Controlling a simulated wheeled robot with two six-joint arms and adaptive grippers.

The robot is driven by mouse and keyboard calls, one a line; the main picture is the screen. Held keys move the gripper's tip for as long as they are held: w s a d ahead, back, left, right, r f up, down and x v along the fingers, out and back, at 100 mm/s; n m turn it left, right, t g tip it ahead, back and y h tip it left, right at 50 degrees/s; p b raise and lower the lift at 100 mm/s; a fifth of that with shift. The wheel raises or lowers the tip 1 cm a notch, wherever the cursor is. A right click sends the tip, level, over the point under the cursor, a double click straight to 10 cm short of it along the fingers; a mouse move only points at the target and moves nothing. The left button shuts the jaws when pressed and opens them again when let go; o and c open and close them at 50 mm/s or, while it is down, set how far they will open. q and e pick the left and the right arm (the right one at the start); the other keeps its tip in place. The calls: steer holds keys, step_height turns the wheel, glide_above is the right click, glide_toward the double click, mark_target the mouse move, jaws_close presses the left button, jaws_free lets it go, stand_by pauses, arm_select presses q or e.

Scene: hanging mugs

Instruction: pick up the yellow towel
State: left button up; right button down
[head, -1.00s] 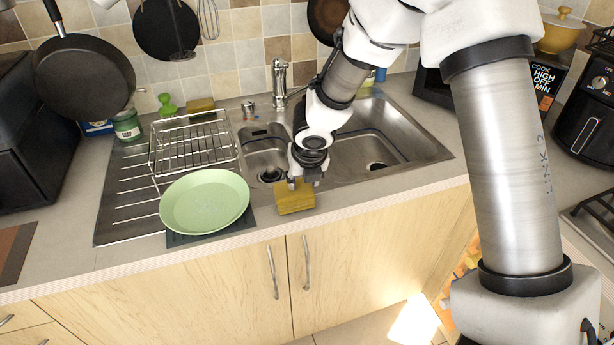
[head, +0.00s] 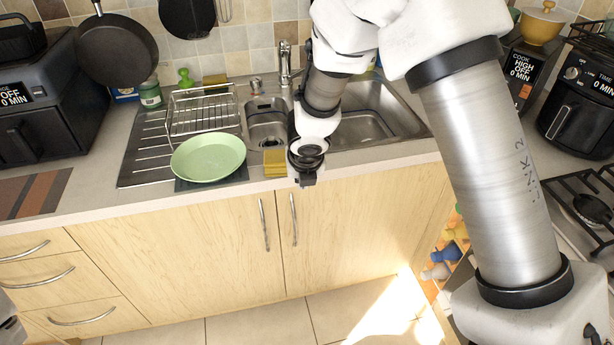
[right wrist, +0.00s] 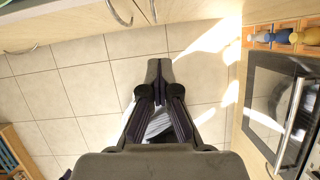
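The yellow towel (head: 274,162) is a small folded block near the front edge of the counter, right of the green plate, in the head view. My right gripper (head: 308,182) is just to the right of the towel, in front of the counter edge. In the right wrist view the two fingertips (right wrist: 159,72) are together, with no towel between them and floor tiles beyond. My own arm hides part of the sink. My left gripper is not seen.
The green plate (head: 208,157) and a wire dish rack (head: 203,112) stand left of the towel. The sink (head: 372,125) is behind my gripper. A tap (head: 285,62) rises at the back. Cupboard doors (head: 350,225) drop below the counter; the floor before them is clear.

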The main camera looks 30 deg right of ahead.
steer(key=c, duration=1.9)
jaws_free()
steer(key=shift+w+f, duration=0.25)
steer(key=shift+w, duration=0.2)
steer(key=o, duration=1.5)
steer(key=shift+s+r, duration=0.2)
steer(key=shift+s, duration=0.15)
steer(key=shift+w, duration=0.1)
steer(key=shift+w, duration=0.1)
